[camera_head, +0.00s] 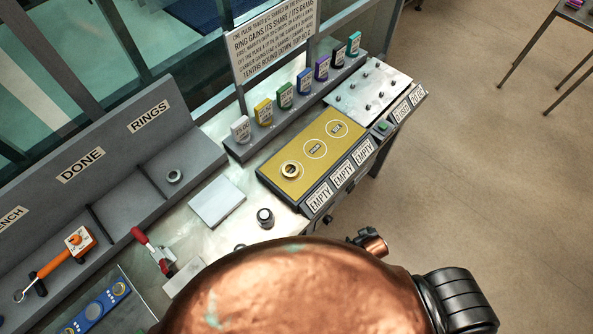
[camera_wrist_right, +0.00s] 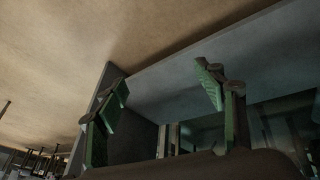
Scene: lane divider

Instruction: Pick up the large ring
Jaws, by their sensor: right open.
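A grey ring (camera_head: 174,177) lies in the shelf bay under the RINGS label. I cannot tell from size which ring is the large one. My right gripper (camera_wrist_right: 163,80) shows in the right wrist view with its green-padded fingers wide apart and nothing between them. No ring shows in that view. In the head view my copper arm covers the bottom middle and right, and the right fingers are hidden. My left gripper is out of view.
A labelled grey shelf (camera_head: 150,117) stands along the back left. An orange tool (camera_head: 60,262) lies at left. Coloured tags (camera_head: 285,95) stand behind the panel.

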